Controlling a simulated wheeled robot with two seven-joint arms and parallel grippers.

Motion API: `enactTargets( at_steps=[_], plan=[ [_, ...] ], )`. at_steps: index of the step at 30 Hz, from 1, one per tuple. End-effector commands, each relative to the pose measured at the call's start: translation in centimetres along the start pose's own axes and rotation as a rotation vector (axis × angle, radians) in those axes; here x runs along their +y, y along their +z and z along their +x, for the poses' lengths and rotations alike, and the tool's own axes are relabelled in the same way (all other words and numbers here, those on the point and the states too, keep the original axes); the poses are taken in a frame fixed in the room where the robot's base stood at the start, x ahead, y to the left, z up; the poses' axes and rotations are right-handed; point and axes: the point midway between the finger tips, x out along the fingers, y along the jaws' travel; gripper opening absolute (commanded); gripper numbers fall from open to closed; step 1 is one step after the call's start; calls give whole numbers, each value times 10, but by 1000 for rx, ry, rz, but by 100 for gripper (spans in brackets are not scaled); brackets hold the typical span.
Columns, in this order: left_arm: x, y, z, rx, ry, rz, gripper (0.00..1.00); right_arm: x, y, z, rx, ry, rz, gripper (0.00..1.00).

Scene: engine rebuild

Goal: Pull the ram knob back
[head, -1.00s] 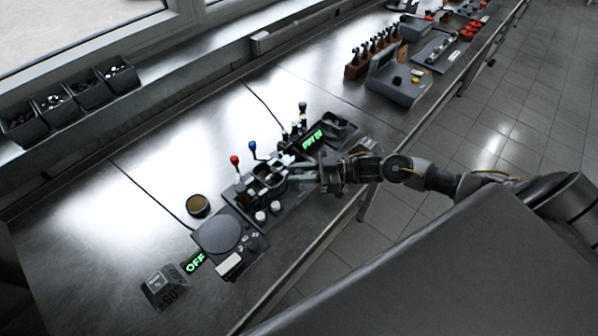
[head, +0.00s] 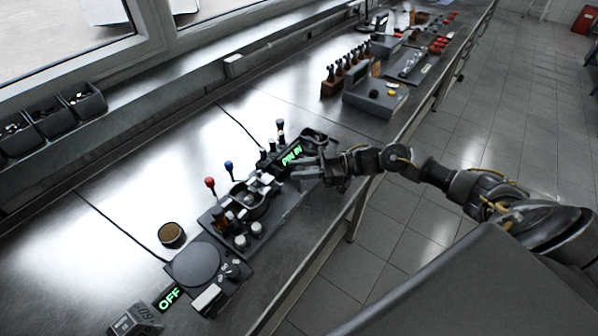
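My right gripper (head: 303,172) reaches in from the right over the bench fixture, just below the green-lit display (head: 291,156), which seems to read "PIN IN". Its fingers look apart, with nothing clearly between them. The fixture (head: 285,200) carries a red-topped lever (head: 210,183), a blue-topped lever (head: 229,166) and a dark-topped upright lever (head: 280,125). I cannot tell which of these, if any, is the ram knob; it may be hidden by the gripper. My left gripper is out of view.
A round dark plate (head: 197,263) and an "OFF" display (head: 168,298) are at the lower left, near a small round tin (head: 172,235). Dark bins (head: 84,103) line the sill. A grey block (head: 375,100) stands farther along. The bench front edge runs below the gripper.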

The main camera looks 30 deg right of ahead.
Motion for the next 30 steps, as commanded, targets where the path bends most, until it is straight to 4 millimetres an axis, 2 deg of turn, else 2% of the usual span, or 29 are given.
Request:
enactTargets(
  at_steps=[1, 3, 4, 14, 17, 24, 30],
  plan=[
    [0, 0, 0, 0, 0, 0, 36, 1, -1, -1, -1, 3, -2, 33],
    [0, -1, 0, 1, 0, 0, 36, 1, 0, -1, -1, 2, -2, 42],
    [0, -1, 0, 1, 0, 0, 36, 1, 0, -1, 0, 2, -2, 43],
    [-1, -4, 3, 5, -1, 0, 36, 0, 1, -4, -1, 0, -1, 43],
    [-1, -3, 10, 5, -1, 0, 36, 0, 4, -17, -2, 0, 0, 43],
    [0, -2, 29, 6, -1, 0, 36, 0, 6, -65, -4, 2, 0, 43],
    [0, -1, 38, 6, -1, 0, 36, 0, 4, -96, -2, 1, 0, 43]
  ],
)
